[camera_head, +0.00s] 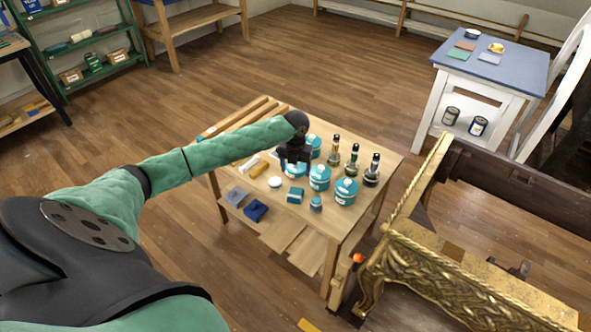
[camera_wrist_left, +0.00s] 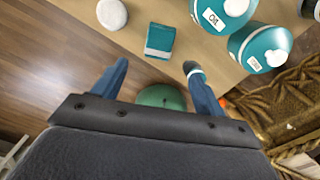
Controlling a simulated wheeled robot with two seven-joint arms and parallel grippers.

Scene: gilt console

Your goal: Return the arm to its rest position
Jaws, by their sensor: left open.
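My left arm reaches in from the left in the head view, over a light wooden table (camera_head: 225,180). My left gripper (camera_head: 293,162) is above the table among teal containers. In the left wrist view the two blue fingers of the left gripper (camera_wrist_left: 160,88) are spread apart. I see nothing held between them. A rounded green shape shows between the fingers, and I cannot tell what it is. My right gripper is in neither view.
Teal tins (camera_head: 346,192), dark bottles (camera_head: 372,172), a teal box (camera_head: 295,195), a small teal jar (camera_head: 316,204) and a white round lid (camera_head: 275,182) crowd the table. The gilt console (camera_head: 470,275) stands close at right. Open floor lies behind the table.

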